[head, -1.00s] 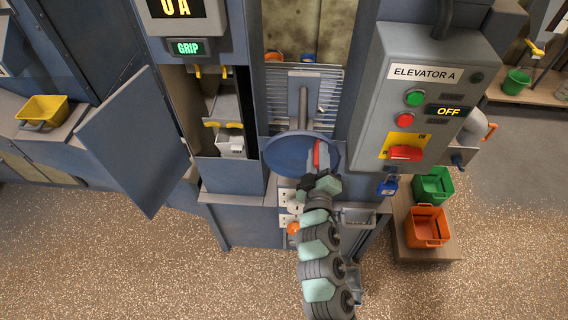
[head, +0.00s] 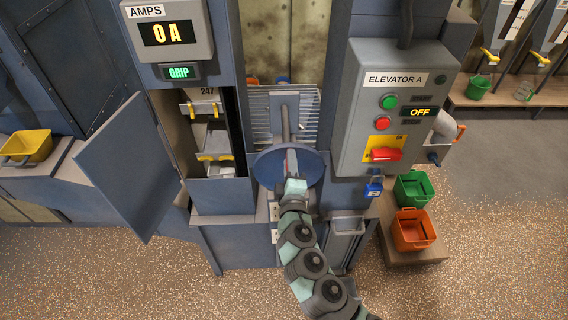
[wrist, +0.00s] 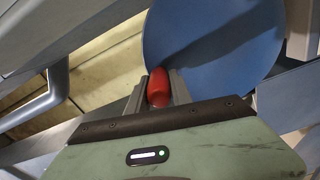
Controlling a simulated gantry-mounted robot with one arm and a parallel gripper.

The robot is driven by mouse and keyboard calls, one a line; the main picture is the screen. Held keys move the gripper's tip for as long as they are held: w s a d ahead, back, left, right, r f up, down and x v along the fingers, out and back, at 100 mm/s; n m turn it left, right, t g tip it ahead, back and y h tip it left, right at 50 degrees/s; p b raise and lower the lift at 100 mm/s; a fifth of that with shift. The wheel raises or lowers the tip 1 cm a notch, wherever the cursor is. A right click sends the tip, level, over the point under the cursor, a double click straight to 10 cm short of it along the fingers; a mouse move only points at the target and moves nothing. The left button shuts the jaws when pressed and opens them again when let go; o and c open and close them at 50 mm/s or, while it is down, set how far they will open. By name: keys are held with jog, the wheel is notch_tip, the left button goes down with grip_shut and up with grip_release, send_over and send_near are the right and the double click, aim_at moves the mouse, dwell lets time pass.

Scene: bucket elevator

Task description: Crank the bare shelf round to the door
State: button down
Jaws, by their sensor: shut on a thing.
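The blue crank wheel (head: 268,172) stands upright in the middle of the head view, below a slatted grille. My gripper (head: 291,176) is in front of it, shut on the wheel's red handle (wrist: 158,88), which sits between the two fingers in the wrist view. The wheel (wrist: 215,45) fills the upper right there. Left of the wheel, the open doorway shows shelves with yellow clips: an upper shelf (head: 201,109) under the number 247, and a lower shelf (head: 214,158) with a pale grey thing at it. Whether either shelf is bare I cannot tell.
The blue door (head: 125,165) hangs open to the left of the doorway. The control box (head: 395,110) reads OFF, with a red switch (head: 385,154) and a blue padlock (head: 373,190). Green (head: 412,188) and orange (head: 413,232) bins stand at the right.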

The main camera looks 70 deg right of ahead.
jog(key=shift+w, duration=0.1)
jog(key=c, duration=1.1)
grip_release()
jog(key=shift+c, duration=0.2)
jog(key=v, duration=1)
jog(key=shift+s+a, duration=0.2)
jog(key=shift+a, duration=0.15)
